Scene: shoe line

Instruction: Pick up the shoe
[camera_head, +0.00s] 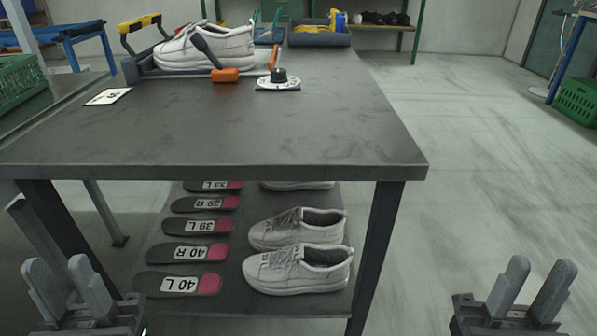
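A pair of white lace-up shoes stands on the shelf under the table: the front shoe (298,270) and the one behind it (296,229). Part of another shoe (297,185) shows further back, mostly hidden by the tabletop. One more white shoe (205,48) sits in a dark fixture on the tabletop at the back left. My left gripper (60,277) is open and empty, low at the left. My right gripper (531,285) is open and empty, low at the right. Both are apart from every shoe.
The dark tabletop (230,140) is clear at the front and overhangs the shelf. Labelled insoles (180,284) lie left of the shoes. A table leg (378,250) stands right of the shoes. An orange-handled tool (225,75), a dial (279,82) and a card (108,97) lie at the back.

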